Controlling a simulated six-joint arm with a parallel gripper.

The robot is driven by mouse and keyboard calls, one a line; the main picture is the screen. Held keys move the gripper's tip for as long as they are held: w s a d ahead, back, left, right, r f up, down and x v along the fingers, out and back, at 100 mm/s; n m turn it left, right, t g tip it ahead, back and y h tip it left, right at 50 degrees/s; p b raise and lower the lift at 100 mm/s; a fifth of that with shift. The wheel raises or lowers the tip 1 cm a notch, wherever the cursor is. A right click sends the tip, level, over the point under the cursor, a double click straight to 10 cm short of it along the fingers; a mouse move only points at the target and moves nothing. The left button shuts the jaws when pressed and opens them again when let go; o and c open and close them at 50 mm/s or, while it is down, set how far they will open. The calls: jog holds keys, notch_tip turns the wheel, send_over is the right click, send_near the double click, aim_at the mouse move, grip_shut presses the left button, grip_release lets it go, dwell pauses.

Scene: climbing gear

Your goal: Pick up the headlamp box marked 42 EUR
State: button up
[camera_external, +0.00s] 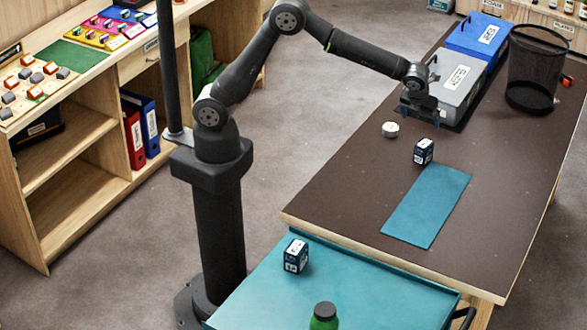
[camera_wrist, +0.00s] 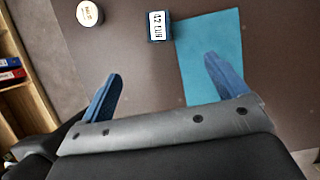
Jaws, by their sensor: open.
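A small dark blue box with a white label (camera_external: 424,151) stands on the brown table, at the far left corner of a teal mat. In the wrist view the label of this box (camera_wrist: 158,26) reads 42 EUR. A similar dark box (camera_external: 295,256) stands on the teal surface in front; its label is too small to read. My gripper (camera_external: 420,111) is above the table, behind the 42 EUR box and apart from it. In the wrist view my gripper's (camera_wrist: 164,67) blue fingers are spread wide with nothing between them.
A white round tin (camera_external: 390,130) lies left of the box. The teal mat (camera_external: 427,207) is bare. A grey case (camera_external: 460,88), a blue case (camera_external: 480,38) and a black mesh bin (camera_external: 533,70) stand at the back.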

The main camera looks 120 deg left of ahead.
jog(key=c, duration=0.4)
jog(key=m+h, duration=0.2)
jog(key=h, duration=0.1)
send_over(424, 143)
jog(key=d, duration=0.2)
jog(key=f, duration=0.4)
jog(key=a+f, duration=0.1)
jog(key=f, duration=0.3)
jog(key=a+f, duration=0.1)
jog(key=f, duration=0.3)
jog(key=shift+w, duration=0.2)
jog(key=shift+a+f, duration=0.15)
jog(key=shift+f, duration=2.6)
